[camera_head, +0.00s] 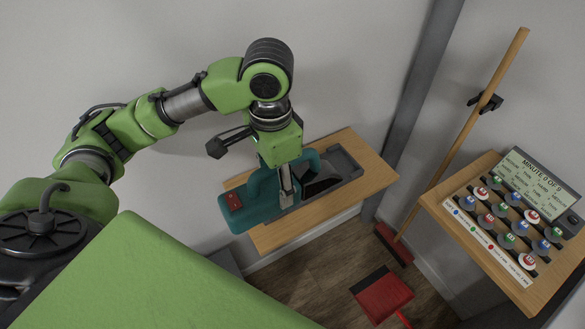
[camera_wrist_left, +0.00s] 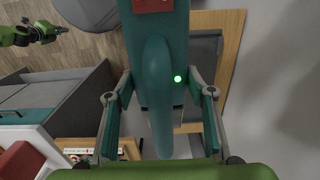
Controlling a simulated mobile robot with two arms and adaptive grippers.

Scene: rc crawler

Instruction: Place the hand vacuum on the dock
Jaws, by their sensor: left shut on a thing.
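The hand vacuum (camera_head: 236,214) is teal with a red patch and a dark clear nose. It lies along the wooden wall shelf, over the dark grey dock (camera_head: 347,160). My left gripper (camera_head: 286,190) comes down from above and is shut on the vacuum's handle. In the left wrist view the vacuum's teal handle (camera_wrist_left: 157,85) runs between the fingers of the left gripper (camera_wrist_left: 160,115). Part of the grey dock (camera_wrist_left: 206,62) shows beside it. The vacuum hides much of the dock, and I cannot tell whether they touch. My right gripper (camera_wrist_left: 45,31) shows small at the wrist view's upper left, its jaws unclear.
The wooden shelf (camera_head: 378,178) is fixed to the wall, with a grey post (camera_head: 420,85) to its right. A broom (camera_head: 462,135) leans beyond the post. A red dustpan (camera_head: 383,296) is on the floor. A second wooden shelf (camera_head: 440,208) at right holds a button panel.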

